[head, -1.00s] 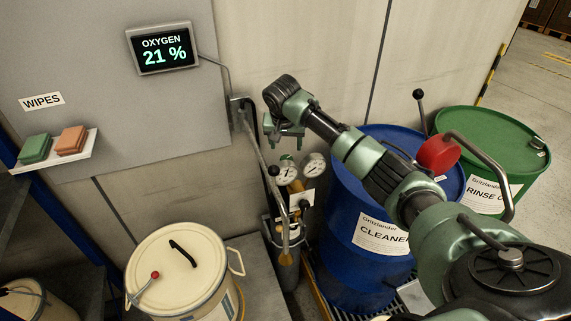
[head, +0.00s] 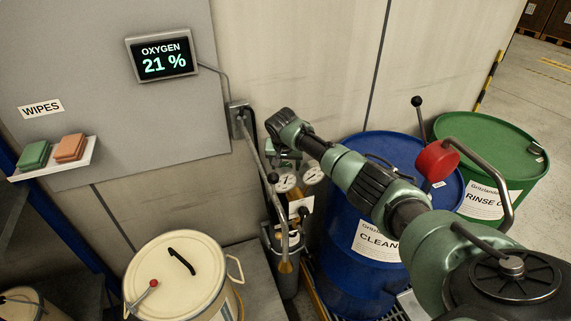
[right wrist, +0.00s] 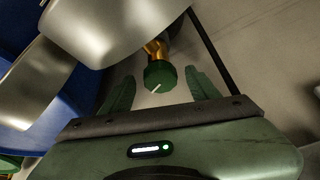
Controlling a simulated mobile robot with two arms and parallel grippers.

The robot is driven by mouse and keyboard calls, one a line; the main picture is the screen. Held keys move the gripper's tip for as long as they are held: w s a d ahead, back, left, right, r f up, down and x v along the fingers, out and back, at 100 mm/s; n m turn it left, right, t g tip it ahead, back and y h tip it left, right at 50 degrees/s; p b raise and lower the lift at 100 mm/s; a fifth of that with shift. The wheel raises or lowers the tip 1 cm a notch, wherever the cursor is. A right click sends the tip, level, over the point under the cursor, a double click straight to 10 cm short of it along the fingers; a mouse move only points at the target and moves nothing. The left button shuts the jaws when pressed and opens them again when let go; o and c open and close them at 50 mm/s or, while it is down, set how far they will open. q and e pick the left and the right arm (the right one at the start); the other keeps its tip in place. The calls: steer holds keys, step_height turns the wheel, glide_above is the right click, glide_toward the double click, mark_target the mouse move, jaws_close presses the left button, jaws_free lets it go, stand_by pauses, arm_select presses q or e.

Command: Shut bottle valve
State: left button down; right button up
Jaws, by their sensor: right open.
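The bottle valve's round green knob (right wrist: 158,75), with a white line on its face, sits on a brass stem (right wrist: 156,49) in the right wrist view. My right gripper (right wrist: 161,80) is open, its two green fingers on either side of the knob with gaps visible. I cannot tell whether the knob lies fully between them in depth. In the head view my right gripper (head: 285,158) is at the top of the bottle beside the wall and hides the knob. Two round gauges (head: 286,182) show just below it. My left gripper is not in view.
Large metallic shapes (right wrist: 105,30) crowd the wrist view's upper left. A bent pipe with a black knob (head: 272,178) runs close to the gripper. A blue drum (head: 345,245) stands right of the bottle, a cream drum (head: 165,262) left. The oxygen display (head: 163,54) reads 21 %.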

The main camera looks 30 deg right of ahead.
jaws_close()
